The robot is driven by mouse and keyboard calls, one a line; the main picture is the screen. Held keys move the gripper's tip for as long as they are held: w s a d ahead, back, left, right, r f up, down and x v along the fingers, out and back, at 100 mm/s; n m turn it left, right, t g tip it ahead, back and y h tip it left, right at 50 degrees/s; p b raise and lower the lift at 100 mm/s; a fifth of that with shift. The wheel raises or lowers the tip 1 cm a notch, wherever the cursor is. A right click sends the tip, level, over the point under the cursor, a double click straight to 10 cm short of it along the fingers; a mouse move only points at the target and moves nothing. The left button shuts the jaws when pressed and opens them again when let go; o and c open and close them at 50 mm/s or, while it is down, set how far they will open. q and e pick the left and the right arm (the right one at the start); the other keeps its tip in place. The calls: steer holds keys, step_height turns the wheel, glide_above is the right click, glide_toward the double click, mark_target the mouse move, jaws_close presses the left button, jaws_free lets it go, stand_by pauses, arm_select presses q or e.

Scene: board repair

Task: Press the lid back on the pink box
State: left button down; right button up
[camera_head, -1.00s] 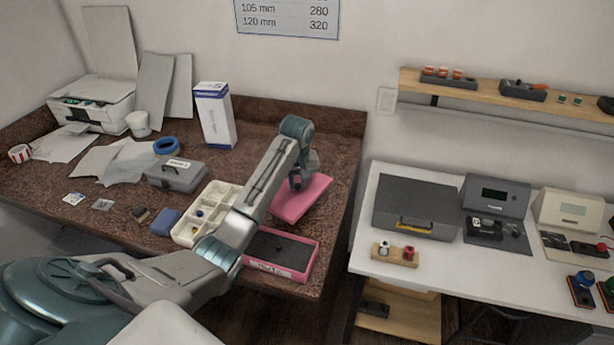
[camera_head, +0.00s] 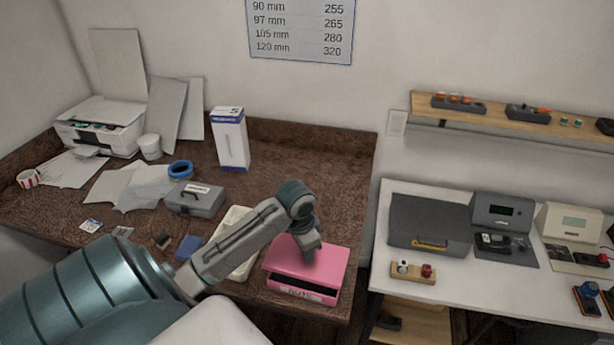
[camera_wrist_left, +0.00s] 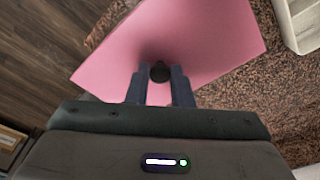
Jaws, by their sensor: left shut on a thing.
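The pink lid (camera_head: 328,268) is over the pink box (camera_head: 294,291) at the table's front right corner. A dark gap shows between the lid's front edge and the box's front wall, so the lid is not flush there; whether it touches elsewhere I cannot tell. My left gripper (camera_head: 309,256) is above the lid. In the left wrist view, my left gripper (camera_wrist_left: 159,82) is shut on the dark knob (camera_wrist_left: 160,71) in the middle of the lid (camera_wrist_left: 205,40). The box is hidden under the lid in that view. My right gripper is not in view.
A white compartment tray (camera_head: 243,268) stands left of the box, partly behind my arm. A grey case (camera_head: 195,200), blue tape roll (camera_head: 180,170) and tall white carton (camera_head: 231,140) stand farther back. A white table (camera_head: 450,275) is to the right, across a gap.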

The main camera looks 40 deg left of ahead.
mark_target(304, 259)
arm_select(q)
steer(key=shift+f+b, duration=0.45)
steer(key=shift+f, duration=2.25)
steer(key=shift+f, duration=0.85)
stand_by(0.4)
steer(key=c, duration=0.7)
jaws_free()
steer(key=shift+r+p, duration=0.15)
steer(key=shift+p, duration=0.15)
steer(key=shift+r, duration=3.4)
